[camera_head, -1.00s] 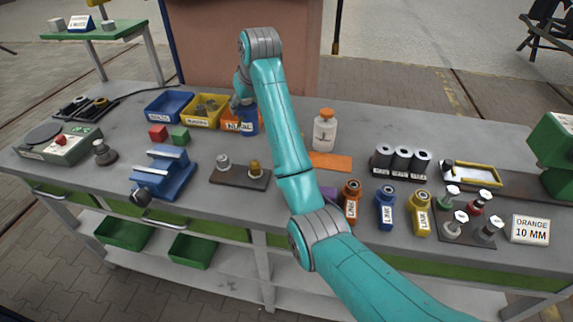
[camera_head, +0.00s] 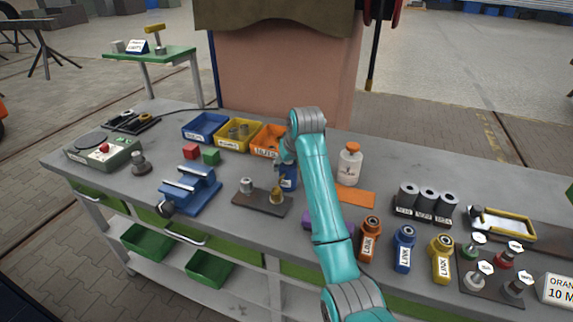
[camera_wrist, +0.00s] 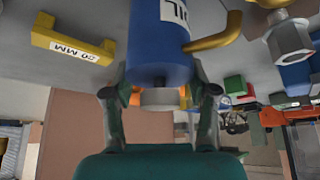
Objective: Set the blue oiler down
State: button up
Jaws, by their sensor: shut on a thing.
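The blue oiler (camera_head: 289,181) is a blue can with a white label, above or on the grey bench just behind the brass fitting. My gripper (camera_head: 287,164) is shut on it. In the wrist view the oiler (camera_wrist: 160,38) appears upside down, with part of an "OIL" label, a brass spout to the right and a pale cap toward my palm. The two fingers of my gripper (camera_wrist: 160,88) lie on either side of it. My arm partly covers it in the head view. I cannot tell whether its base touches the bench.
A dark plate (camera_head: 240,201) with a steel fitting (camera_head: 247,185) and a brass fitting (camera_head: 277,196) lies close in front. An orange bin (camera_head: 265,145) stands behind, a white bottle (camera_head: 349,166) and orange mat (camera_head: 357,197) to the right. A blue vise (camera_head: 190,190) stands left.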

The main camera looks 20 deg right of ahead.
jog(key=shift+f, duration=0.2)
jog(key=o, duration=1.3)
jog(key=shift+f, duration=0.1)
jog(key=shift+c, duration=0.2)
jog(key=a+v, duration=0.1)
jog(key=v, duration=1.1)
jog(key=shift+d, duration=0.45)
jog(key=shift+s, duration=0.1)
